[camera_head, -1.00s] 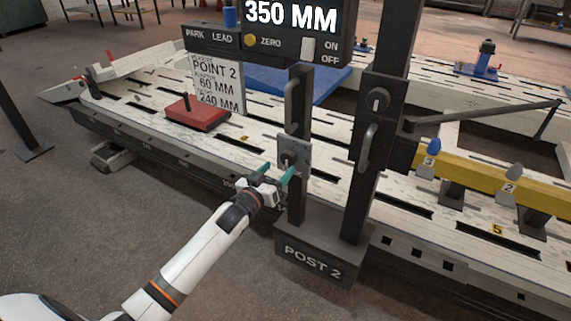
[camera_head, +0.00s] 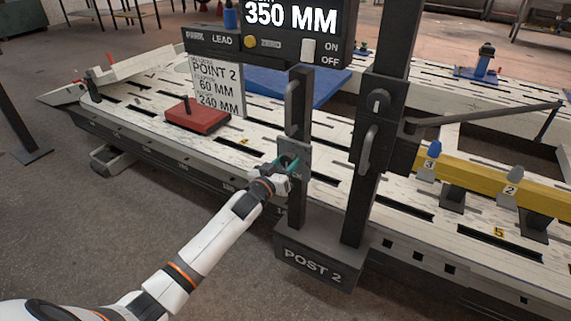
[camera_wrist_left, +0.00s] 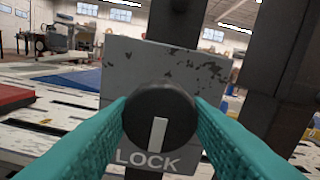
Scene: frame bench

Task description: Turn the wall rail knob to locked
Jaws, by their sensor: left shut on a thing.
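The round black knob (camera_wrist_left: 160,117) sits on a worn grey plate (camera_wrist_left: 130,65) with the word LOCK under it. Its white pointer line points down, tilted slightly, toward LOCK. My left gripper (camera_wrist_left: 161,117) is shut on the knob, one teal finger on each side. In the head view my left gripper (camera_head: 286,164) is at the plate (camera_head: 299,157) on the slimmer upright of Post 2; the knob is mostly hidden there by the fingers. My right gripper is not in view.
A second dark upright with a handle (camera_head: 368,149) and a small round fitting (camera_head: 379,101) stands just right. A control box (camera_head: 265,46) reading 350 MM hangs above. A red block (camera_head: 197,119) lies on the slotted bench. A yellow beam (camera_head: 480,183) is at the right.

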